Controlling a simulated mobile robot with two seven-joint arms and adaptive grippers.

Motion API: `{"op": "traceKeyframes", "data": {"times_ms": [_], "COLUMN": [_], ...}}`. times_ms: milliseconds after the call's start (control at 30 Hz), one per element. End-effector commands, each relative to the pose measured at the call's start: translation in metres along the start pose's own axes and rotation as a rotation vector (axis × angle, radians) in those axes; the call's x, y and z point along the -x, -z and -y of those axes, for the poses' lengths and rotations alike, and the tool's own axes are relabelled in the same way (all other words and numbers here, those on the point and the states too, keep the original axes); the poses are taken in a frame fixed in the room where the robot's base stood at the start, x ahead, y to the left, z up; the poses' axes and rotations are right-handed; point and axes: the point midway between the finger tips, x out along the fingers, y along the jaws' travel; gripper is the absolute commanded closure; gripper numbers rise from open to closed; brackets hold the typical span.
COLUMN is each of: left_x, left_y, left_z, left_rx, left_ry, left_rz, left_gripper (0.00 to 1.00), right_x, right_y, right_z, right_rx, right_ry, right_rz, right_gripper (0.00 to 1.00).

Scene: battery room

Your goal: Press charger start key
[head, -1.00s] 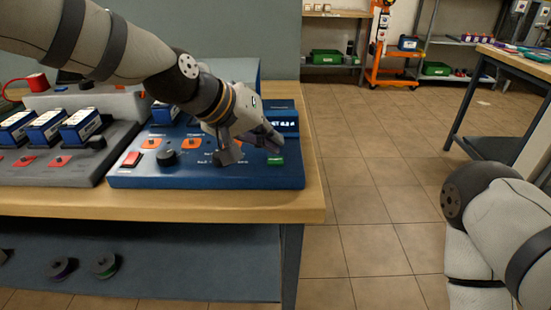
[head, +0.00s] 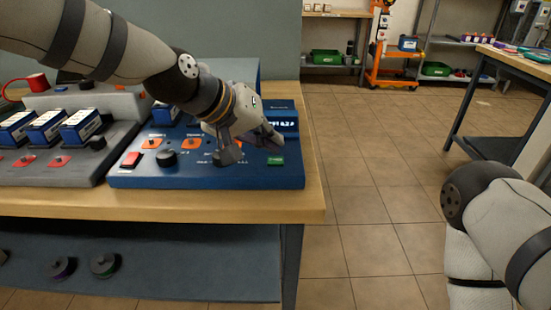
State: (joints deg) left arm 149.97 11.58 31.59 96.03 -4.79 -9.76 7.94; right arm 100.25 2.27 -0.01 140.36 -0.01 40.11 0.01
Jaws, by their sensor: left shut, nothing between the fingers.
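The blue charger (head: 190,178) sits on the wooden bench, with a small lit display (head: 284,123) at its back right. A green key (head: 276,160), most likely the start key, shows on the right of its panel. A red switch (head: 131,159) and a dark knob (head: 166,158) are on its left. My left gripper (head: 253,148) is shut and empty, low over the panel, left of the green key. Whether its fingers touch the panel I cannot tell. The gripper hides the middle of the panel. Part of my right arm shows at the right edge; its gripper is out of view.
A grey charger with several blue batteries (head: 47,129) stands left of the blue one. The bench's front edge (head: 180,206) is clear. Spools (head: 105,265) lie on the lower shelf. Open tiled floor (head: 370,180) lies to the right.

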Motion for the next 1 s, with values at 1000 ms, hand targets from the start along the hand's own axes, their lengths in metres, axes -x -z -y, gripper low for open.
{"op": "traceKeyframes", "data": {"times_ms": [1000], "left_x": [-0.0086], "left_y": [-0.0064], "left_z": [0.0063], "left_rx": [0.0], "left_ry": [0.0], "left_rz": [0.0], "left_gripper": [1.0], "right_x": [0.0016], "right_y": [0.001], "right_z": [0.0], "right_rx": [0.0], "right_ry": [0.0], "right_rz": [-0.005], "right_gripper": [1.0]}}
